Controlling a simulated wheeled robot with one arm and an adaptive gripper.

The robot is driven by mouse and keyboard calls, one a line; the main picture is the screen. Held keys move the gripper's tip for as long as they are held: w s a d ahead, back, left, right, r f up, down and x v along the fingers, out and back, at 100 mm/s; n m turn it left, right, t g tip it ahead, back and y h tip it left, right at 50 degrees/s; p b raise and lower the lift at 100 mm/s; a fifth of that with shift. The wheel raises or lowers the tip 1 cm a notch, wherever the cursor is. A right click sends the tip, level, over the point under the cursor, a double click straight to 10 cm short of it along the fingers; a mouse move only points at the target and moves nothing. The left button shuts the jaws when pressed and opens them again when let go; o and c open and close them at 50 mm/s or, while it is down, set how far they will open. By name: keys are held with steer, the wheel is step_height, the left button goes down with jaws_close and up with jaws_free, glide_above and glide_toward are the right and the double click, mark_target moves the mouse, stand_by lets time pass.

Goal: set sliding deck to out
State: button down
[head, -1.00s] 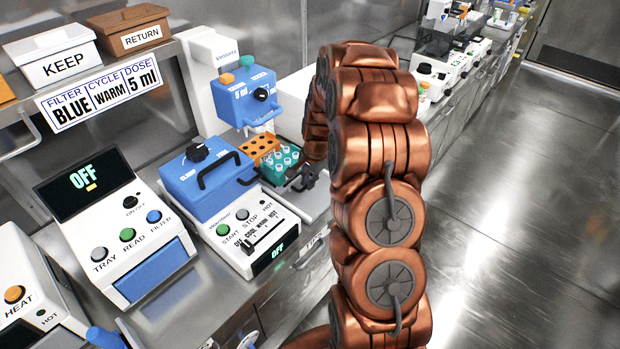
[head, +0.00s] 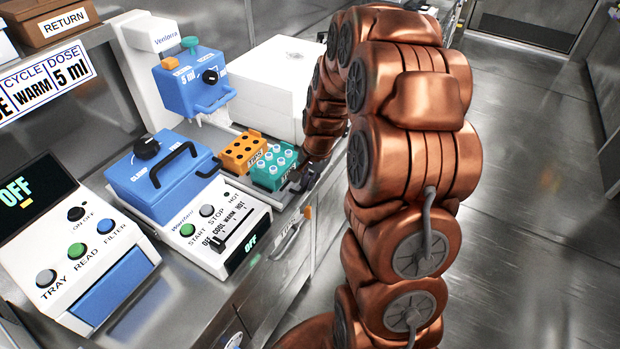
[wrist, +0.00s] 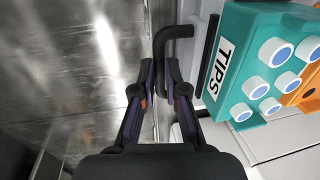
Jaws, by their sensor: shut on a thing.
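The sliding deck (wrist: 200,48) bears an orange rack (head: 243,152) and a teal rack (head: 274,168) marked TIPS, holding several white-and-blue items. It sits below the blue dispenser head (head: 195,82), with the racks in front of the head toward the bench edge. A black bar handle (wrist: 178,32) is on the deck's front in the wrist view. My gripper (head: 300,181) is at the deck's front. In the wrist view my gripper (wrist: 172,72) has its fingers on either side of the handle bar, shut on it. Part of the deck is hidden behind my arm and the racks.
A blue-lidded incubator (head: 165,180) with a slider stands left of the deck. A reader showing OFF (head: 75,235) is farther left. A white box-shaped unit (head: 275,85) stands behind. The floor (head: 540,220) to the right of the bench is clear.

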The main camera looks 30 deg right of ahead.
steer(key=shift+s+d, duration=0.1)
steer(key=shift+s, duration=0.05)
steer(key=c, duration=1.5)
jaws_free()
steer(key=shift+s, duration=0.1)
steer(key=shift+r, duration=0.1)
steer(key=r, duration=0.3)
steer(key=s+r, duration=0.1)
steer(key=r, duration=0.3)
steer(key=d+r, duration=0.1)
steer(key=r, duration=0.3)
steer(key=shift+s+r, duration=0.25)
steer(key=shift+s, duration=0.15)
steer(key=shift+a, duration=0.1)
